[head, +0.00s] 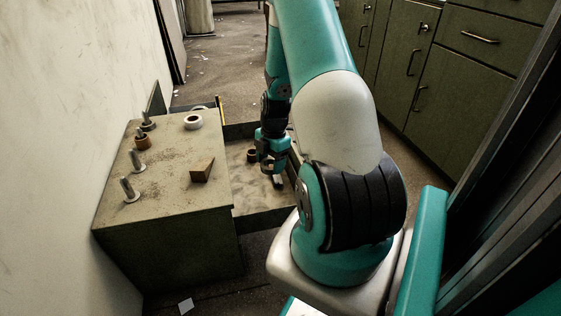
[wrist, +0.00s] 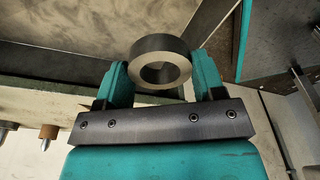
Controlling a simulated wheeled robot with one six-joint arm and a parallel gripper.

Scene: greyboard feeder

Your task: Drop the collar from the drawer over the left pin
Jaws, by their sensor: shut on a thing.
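In the wrist view, my gripper (wrist: 160,85) is shut on a dark collar (wrist: 153,47), a thick ring with a paler face and an open hole. In the head view, my gripper (head: 268,160) is at the open drawer (head: 250,192), right of the grey cabinet. A small dark ring (head: 252,155) shows just left of my gripper there; I cannot tell whether it is the held collar. Several upright metal pins stand along the cabinet top's left side; the leftmost pin (head: 129,188) is also nearest and bare, with another bare pin (head: 136,160) behind it.
A brown collar (head: 142,142) and a darker ring sit around farther pins. Green cupboards (head: 455,90) stand at right.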

